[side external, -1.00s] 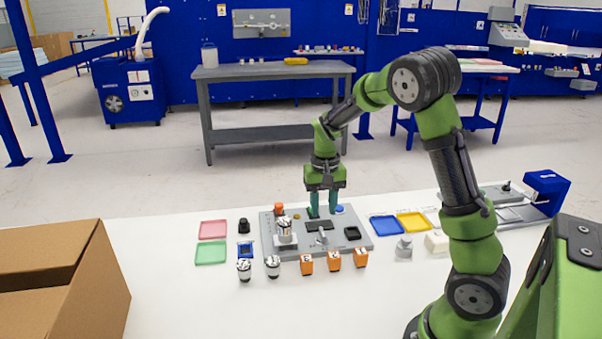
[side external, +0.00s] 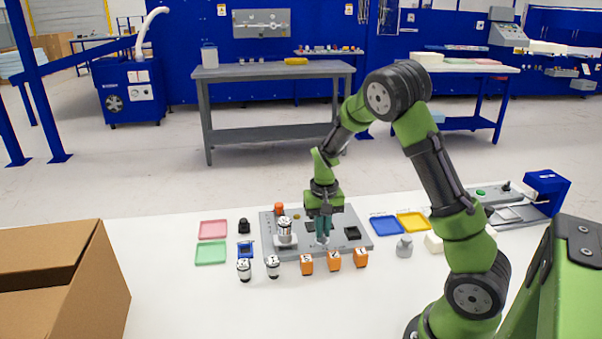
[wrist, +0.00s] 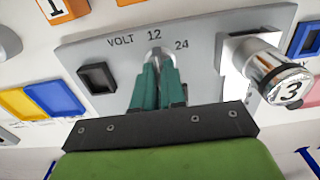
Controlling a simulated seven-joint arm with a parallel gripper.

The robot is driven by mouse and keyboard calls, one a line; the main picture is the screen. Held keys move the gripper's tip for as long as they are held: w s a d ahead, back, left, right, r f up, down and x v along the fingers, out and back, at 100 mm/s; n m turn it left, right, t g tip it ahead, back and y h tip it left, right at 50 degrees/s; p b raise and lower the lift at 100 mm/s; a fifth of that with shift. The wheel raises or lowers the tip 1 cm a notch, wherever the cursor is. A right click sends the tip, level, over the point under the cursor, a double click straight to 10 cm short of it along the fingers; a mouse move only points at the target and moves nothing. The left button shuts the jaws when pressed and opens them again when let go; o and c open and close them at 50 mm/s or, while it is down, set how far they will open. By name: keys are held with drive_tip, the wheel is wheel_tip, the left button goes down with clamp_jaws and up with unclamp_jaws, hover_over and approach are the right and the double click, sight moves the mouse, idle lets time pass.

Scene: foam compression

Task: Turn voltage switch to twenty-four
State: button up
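The voltage switch (wrist: 156,52) is a small grey knob on a grey panel (wrist: 212,55). In the wrist view it sits just below the "12" mark, with "24" to its right and "VOLT" to its left. It seems to point toward 12, but the fingers hide most of it. My gripper (wrist: 158,66) has two green fingers close together, with the knob between their tips. In the side view my gripper (side external: 322,239) reaches down onto the front middle of the panel (side external: 350,216), and the switch is mostly hidden there.
A silver cylinder marked 3 (wrist: 284,82) stands right of the switch in the wrist view. A black square socket (wrist: 97,77) is on the left. Orange blocks (side external: 334,261) line the panel's front. Blue (side external: 385,226) and yellow (side external: 413,222) trays lie to the right.

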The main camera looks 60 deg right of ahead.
drive_tip(key=shift+m, duration=0.4)
clamp_jaws()
drive_tip(key=m, duration=1.1)
idle(0.5)
drive_tip(key=o, duration=0.7)
unclamp_jaws()
drive_tip(key=shift+c, duration=0.2)
wheel_tip(320, 180, up, 17)
